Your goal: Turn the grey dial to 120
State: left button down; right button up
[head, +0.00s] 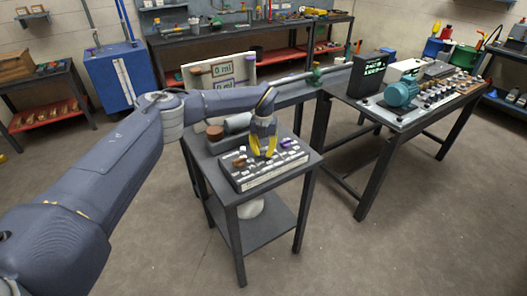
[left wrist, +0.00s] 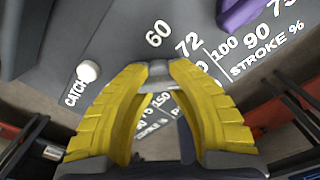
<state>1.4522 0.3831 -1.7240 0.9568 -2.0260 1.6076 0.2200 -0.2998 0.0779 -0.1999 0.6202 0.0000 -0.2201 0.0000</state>
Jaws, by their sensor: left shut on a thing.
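In the head view my left gripper (head: 264,154) reaches down onto a control panel (head: 240,186) on a small dark table. In the left wrist view its yellow fingers (left wrist: 158,72) are closed on a small grey piece (left wrist: 158,67), which looks like the grey dial. The fingers hide most of it, and I cannot read its pointer. White scale numbers 60 and 72 stand just beyond the fingertips. A 150 shows between the fingers; I cannot make out 120. My right gripper is not in view.
A purple dial (left wrist: 238,14) with a "STROKE %" scale sits close to the right of the fingers. A white "CATCH" knob (left wrist: 88,70) is at left. A brown knob (head: 215,132) stands behind the panel. A bench with a teal motor (head: 401,93) is at right.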

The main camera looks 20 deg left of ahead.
pick_arm(q)
jog(key=m, duration=0.4)
jog(key=shift+m, duration=0.3)
jog(key=m, duration=0.4)
jog(key=shift+m, duration=0.6)
jog(key=c, duration=0.6)
grip_release()
jog(key=shift+c, duration=0.2)
notch_tip(320, 180, up, 12)
dwell(0.3)
